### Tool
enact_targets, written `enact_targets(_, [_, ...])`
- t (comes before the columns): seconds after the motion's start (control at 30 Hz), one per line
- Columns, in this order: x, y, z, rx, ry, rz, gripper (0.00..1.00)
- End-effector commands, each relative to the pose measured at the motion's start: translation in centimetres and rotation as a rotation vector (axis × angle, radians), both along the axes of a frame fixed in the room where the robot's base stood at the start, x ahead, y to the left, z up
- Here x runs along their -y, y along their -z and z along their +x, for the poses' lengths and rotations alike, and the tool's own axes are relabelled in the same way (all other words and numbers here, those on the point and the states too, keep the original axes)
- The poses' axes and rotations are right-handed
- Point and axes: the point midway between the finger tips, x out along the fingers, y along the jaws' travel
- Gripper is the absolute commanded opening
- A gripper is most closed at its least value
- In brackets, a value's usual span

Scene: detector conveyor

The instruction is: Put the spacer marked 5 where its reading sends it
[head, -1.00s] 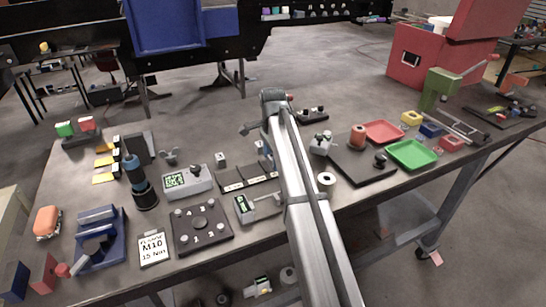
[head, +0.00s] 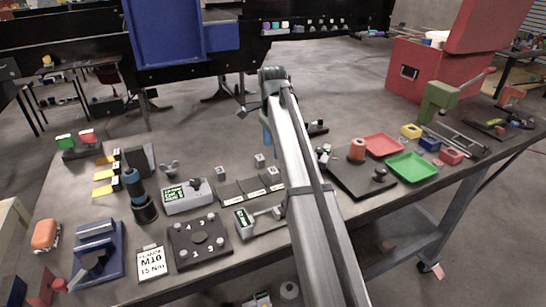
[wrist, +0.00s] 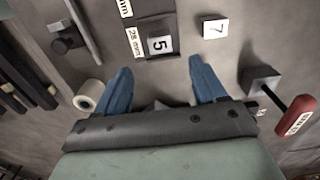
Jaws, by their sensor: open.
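The spacer marked 5 (wrist: 159,45) is a small block with a white top. It stands on a dark pad labelled 28 mm (wrist: 150,9) in the wrist view. In the head view it appears to be the block (head: 273,172) at the far end of the rightmost pad (head: 268,186). My gripper (wrist: 163,82) is open and empty, its blue fingers apart, with the spacer ahead of the gap in the picture. In the head view my gripper (head: 268,138) is partly hidden by my arm. A gauge with a green screen (head: 243,219) stands nearer; its reading is too small to tell.
A spacer marked 7 (wrist: 214,27) stands close by. A white roll (wrist: 88,95) and a red-handled item (wrist: 297,115) flank my fingers. A grey device with a screen (head: 185,195), a black plate (head: 200,240), a green tray (head: 411,166) and a red tray (head: 383,145) occupy the table.

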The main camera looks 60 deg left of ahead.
Motion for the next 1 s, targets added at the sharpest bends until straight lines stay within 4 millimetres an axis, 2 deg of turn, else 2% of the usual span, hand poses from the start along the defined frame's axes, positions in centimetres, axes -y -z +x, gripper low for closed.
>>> enact_targets(0.1, [-0.1,-1.3,0.0,0.000,0.000,0.000,0.70])
enact_targets(0.3, [0.0,-2.1,0.0,0.000,0.000,0.000,0.70])
enact_targets(0.87, [0.1,-2.1,0.0,0.000,0.001,0.000,0.70])
enact_targets(1.0, [1.5,-1.4,1.5,0.007,0.021,-0.005,0.70])
